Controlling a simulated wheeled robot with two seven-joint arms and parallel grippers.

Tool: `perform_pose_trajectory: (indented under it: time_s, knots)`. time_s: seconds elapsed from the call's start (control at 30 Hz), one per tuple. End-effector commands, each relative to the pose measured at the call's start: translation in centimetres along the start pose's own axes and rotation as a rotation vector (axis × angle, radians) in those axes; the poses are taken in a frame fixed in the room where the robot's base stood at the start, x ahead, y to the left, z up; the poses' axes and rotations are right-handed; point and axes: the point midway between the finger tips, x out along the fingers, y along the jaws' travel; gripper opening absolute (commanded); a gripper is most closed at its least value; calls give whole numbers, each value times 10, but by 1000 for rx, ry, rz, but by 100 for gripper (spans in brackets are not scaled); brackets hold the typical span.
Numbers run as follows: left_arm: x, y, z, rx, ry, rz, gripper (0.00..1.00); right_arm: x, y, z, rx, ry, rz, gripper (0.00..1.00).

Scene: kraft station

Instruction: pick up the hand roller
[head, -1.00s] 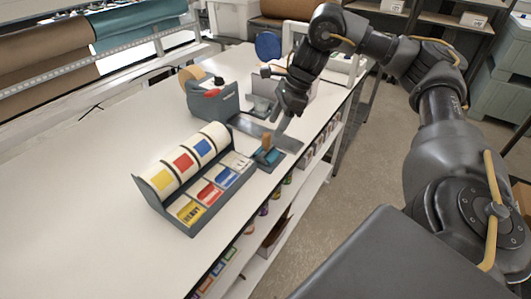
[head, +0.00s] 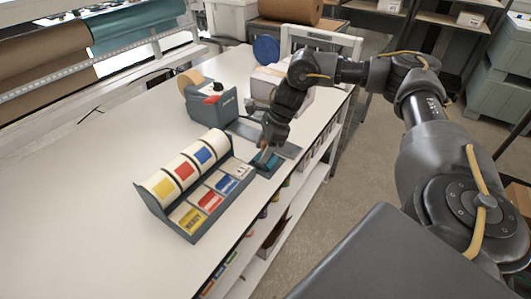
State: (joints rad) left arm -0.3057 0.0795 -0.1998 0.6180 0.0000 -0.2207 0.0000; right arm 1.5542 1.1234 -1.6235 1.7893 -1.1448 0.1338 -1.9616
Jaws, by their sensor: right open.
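The hand roller sits in its small grey tray (head: 270,166) at the right edge of the white table, beside the label dispenser. In the head view my right gripper (head: 264,148) is open and pointing down right over it. The gripper hides the roller's brown handle, and only a bit of blue (head: 264,159) shows below the fingers. I cannot tell whether the fingers touch the handle. My left gripper is out of view.
A grey dispenser of label rolls (head: 203,190) stands close to the left of the tray. A tape dispenser (head: 212,108) and a box (head: 268,85) stand behind. The white table (head: 90,220) is clear at left.

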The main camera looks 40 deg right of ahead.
Motion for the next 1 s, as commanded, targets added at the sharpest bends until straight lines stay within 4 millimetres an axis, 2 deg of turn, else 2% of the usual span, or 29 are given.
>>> perform_pose_trajectory:
  time_s: [0.07,0.47,0.8,1.0]
  knots:
    - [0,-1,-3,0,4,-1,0,0,0,0,0,0,0,51]
    - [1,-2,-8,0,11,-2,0,0,0,0,-1,0,0,0]
    - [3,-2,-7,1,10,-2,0,-3,-1,2,-1,-2,-2,0]
    - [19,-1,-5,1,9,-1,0,-20,-1,10,-3,-5,-5,0]
